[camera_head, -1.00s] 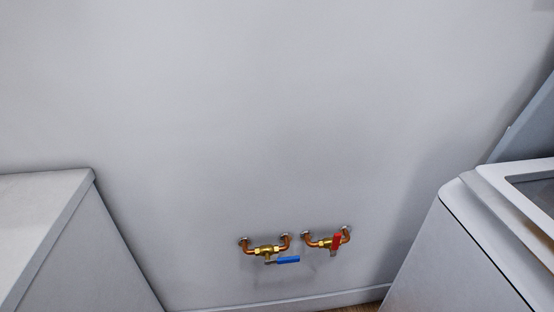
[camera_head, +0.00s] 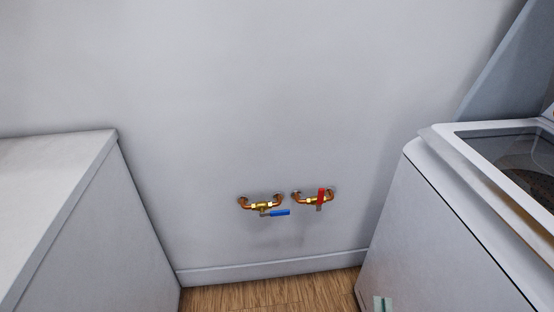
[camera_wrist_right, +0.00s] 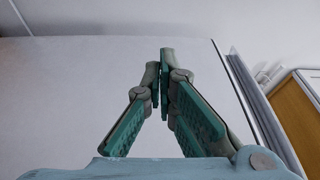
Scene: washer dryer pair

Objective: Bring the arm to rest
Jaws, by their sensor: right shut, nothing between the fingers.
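My right gripper (camera_wrist_right: 160,78) fills the middle of the right wrist view, its teal fingers coming together at the tips with nothing held between them. In the head view only a small pale green piece of the right gripper (camera_head: 383,304) shows at the bottom edge, in front of the white machine on the right. The rest of that arm is out of the head view. My left gripper is in neither view.
Two brass valves sit low on the grey wall: one with a blue lever (camera_head: 280,213), lying level, one with a red lever (camera_head: 321,197), upright. A white cabinet-like body (camera_head: 60,190) stands left, a white top-window machine (camera_head: 430,240) right. Wooden floor (camera_head: 270,294) shows between.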

